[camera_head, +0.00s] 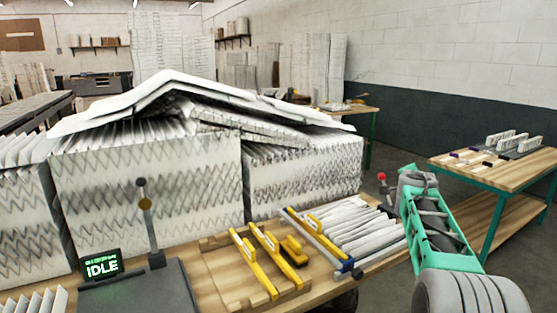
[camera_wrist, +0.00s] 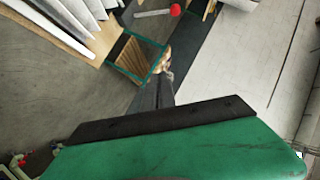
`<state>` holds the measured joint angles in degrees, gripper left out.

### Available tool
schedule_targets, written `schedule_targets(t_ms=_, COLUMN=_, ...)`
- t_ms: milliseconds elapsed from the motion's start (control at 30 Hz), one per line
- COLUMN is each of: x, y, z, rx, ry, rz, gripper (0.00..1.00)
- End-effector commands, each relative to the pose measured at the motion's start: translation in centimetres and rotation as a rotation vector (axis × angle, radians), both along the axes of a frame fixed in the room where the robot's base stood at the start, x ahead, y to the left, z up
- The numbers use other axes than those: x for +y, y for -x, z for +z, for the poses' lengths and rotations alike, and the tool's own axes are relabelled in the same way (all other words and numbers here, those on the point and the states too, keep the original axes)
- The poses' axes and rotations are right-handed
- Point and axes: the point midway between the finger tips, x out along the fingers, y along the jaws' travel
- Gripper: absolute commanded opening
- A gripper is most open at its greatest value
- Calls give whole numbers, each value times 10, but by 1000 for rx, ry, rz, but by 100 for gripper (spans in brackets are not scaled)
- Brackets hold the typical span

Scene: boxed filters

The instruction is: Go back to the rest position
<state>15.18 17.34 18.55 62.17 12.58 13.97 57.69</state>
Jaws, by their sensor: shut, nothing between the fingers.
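My gripper (camera_wrist: 165,80) shows in the wrist view as dark fingers beyond a green body with a black bar. The fingers are together with nothing between them. They point out over the floor and a table edge, touching nothing. In the head view my arm is raised at the right, beside the near workbench (camera_head: 230,286); the fingers cannot be made out there.
Large stacks of pleated filters (camera_head: 150,185) stand along the bench under crumpled white sheets. Yellow-handled tools (camera_head: 258,262) lie on a wooden tray. White pleated strips (camera_head: 358,228) lie close left of my arm. A sign (camera_head: 101,267) reads IDLE. A green-legged table (camera_head: 500,165) stands at right.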

Motion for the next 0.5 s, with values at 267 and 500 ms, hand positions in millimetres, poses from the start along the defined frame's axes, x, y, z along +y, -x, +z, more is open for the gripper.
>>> schedule_targets(t_ms=267, x=7, y=8, z=-25, rx=197, ry=151, rz=110, gripper=0)
schedule_targets(t_ms=500, x=27, y=35, z=-106, rx=483, ry=236, rz=280, gripper=0)
